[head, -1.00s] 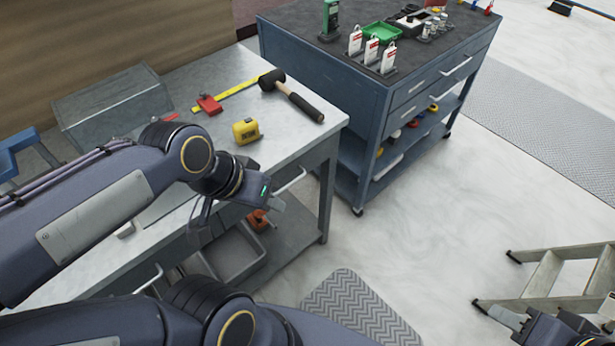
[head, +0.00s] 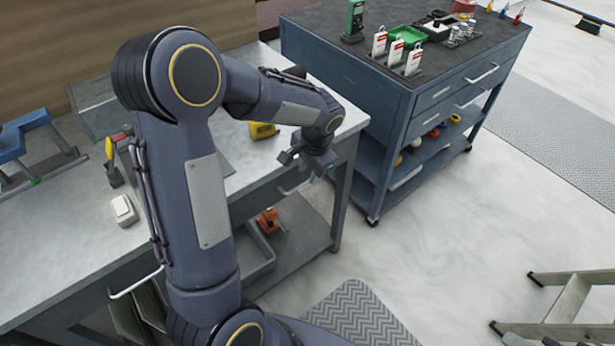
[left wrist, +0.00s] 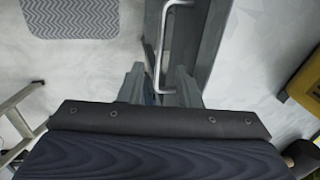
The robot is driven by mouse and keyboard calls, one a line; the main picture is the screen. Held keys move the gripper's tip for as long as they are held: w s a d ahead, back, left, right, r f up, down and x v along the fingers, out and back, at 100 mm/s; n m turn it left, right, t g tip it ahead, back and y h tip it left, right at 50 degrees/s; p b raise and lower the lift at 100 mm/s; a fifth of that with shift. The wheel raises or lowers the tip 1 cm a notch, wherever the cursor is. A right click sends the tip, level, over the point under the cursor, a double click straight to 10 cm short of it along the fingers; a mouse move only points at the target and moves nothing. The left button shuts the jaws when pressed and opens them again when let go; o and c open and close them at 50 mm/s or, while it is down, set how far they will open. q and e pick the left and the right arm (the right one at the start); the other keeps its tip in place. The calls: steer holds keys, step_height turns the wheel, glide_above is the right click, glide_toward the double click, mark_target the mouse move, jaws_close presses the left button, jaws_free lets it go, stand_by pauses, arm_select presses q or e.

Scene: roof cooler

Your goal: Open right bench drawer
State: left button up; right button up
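The right bench drawer (left wrist: 205,40) is a grey front under the right end of the metal-topped workbench, with a pale bar handle (left wrist: 160,50). In the head view its handle (head: 291,189) shows just below my left gripper (head: 306,166), partly hidden by it. The drawer looks flush with the bench. In the left wrist view the two fingers (left wrist: 159,88) are apart, with the near end of the handle in line with the gap between them. Whether they touch the handle I cannot tell. Only a sliver of my right arm's end shows at the bottom right edge of the head view.
A yellow tape measure (head: 262,131) lies on the bench top (head: 70,235). A blue tool cabinet (head: 385,105) stands behind to the right. A bin (head: 254,255) and an orange tool (head: 268,220) sit on the lower shelf.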

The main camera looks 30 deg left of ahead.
mark_target(307, 177)
arm_select(q)
steer(key=shift+w+a+f, duration=0.1)
steer(key=shift+a+f, duration=0.05)
steer(key=shift+f, duration=0.65)
steer(key=shift+a+f, duration=0.15)
steer(key=shift+f, duration=0.65)
steer(key=shift+c, duration=0.4)
jaws_close()
